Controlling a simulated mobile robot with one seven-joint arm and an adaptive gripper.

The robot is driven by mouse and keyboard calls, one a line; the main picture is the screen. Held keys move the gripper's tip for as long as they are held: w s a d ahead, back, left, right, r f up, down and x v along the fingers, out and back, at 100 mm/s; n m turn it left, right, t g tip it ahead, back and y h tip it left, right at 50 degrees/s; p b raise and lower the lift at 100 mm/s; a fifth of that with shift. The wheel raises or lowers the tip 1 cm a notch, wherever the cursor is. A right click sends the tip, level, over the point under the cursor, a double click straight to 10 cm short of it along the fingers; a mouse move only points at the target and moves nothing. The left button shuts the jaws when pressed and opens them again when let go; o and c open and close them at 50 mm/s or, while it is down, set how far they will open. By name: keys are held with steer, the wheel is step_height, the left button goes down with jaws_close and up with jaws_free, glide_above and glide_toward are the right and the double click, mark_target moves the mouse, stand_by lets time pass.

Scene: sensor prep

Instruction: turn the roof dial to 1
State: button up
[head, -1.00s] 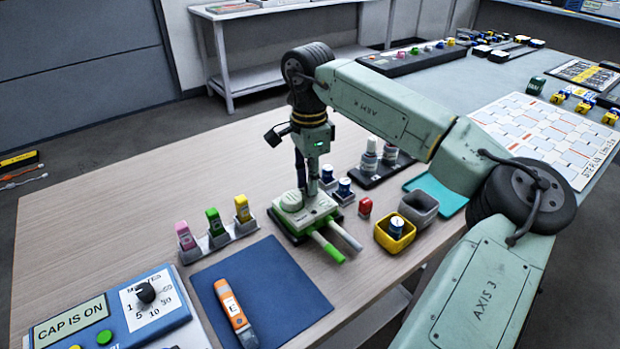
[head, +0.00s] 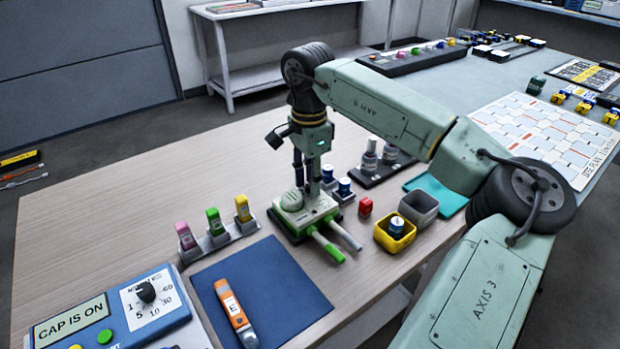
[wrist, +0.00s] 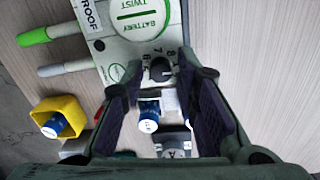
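The pale green sensor unit (head: 318,207) stands on the wooden table, with a round battery cover on top and two probes, one green-tipped. In the wrist view the unit (wrist: 105,47) carries the label ROOF. Its small black dial (wrist: 160,69) has numbers around it, with 7 and 8 legible; I cannot read its setting surely. My gripper (head: 305,190) points down over the unit's far right end. In the wrist view my gripper (wrist: 160,78) is open, its fingers on either side of the dial with gaps visible. In the head view the dial is hidden.
The table's back left is clear.

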mark_target(309, 184)
steer(key=shift+o, duration=0.9)
steer(key=shift+r, duration=0.1)
step_height(309, 184, up, 12)
steer(key=shift+w+a, duration=0.1)
steer(key=shift+w, duration=0.05)
